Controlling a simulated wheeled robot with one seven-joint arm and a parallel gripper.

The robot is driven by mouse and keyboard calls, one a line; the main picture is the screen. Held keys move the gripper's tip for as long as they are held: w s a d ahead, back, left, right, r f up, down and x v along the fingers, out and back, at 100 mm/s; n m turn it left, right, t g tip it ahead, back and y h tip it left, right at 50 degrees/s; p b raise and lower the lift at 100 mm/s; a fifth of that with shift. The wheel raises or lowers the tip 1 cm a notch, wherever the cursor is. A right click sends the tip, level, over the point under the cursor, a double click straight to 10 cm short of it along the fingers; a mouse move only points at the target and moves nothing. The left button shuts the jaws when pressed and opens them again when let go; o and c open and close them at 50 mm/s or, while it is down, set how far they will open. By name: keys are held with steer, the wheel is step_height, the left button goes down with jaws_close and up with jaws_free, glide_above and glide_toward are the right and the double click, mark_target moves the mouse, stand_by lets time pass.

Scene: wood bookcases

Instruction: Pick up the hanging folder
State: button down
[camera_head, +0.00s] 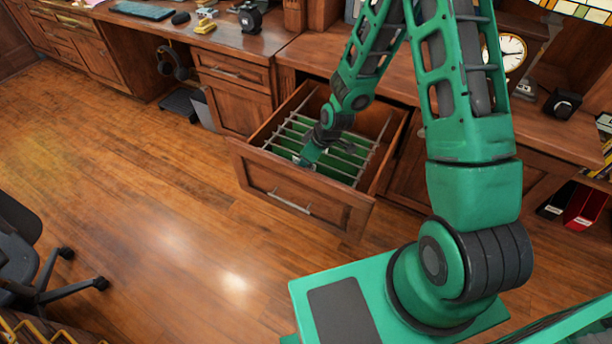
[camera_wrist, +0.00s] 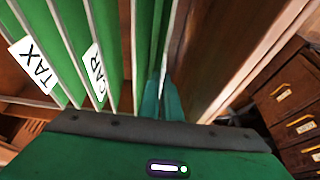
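Green hanging folders (camera_head: 325,168) hang from pale metal rails in the open wooden drawer (camera_head: 300,207). In the wrist view, one folder with a TAX label (camera_wrist: 62,40) and one with a CAR label (camera_wrist: 92,35) are at the left. Another green folder (camera_wrist: 143,35) is right by my fingers. My gripper (camera_head: 306,157) points down into the drawer over the folders. In the wrist view the two teal fingers of my gripper (camera_wrist: 162,95) are close together beside a pale folder rail. I cannot tell whether a folder edge is between them.
The drawer's wooden side wall (camera_wrist: 215,45) is close to the right of my fingers in the wrist view. The desk top (camera_head: 240,38) and a clock (camera_head: 508,52) are above and behind. An office chair (camera_head: 30,255) stands at the left. The floor before the drawer is clear.

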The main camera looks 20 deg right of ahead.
stand_by(0.8)
step_height(320, 180, up, 18)
stand_by(0.7)
stand_by(0.4)
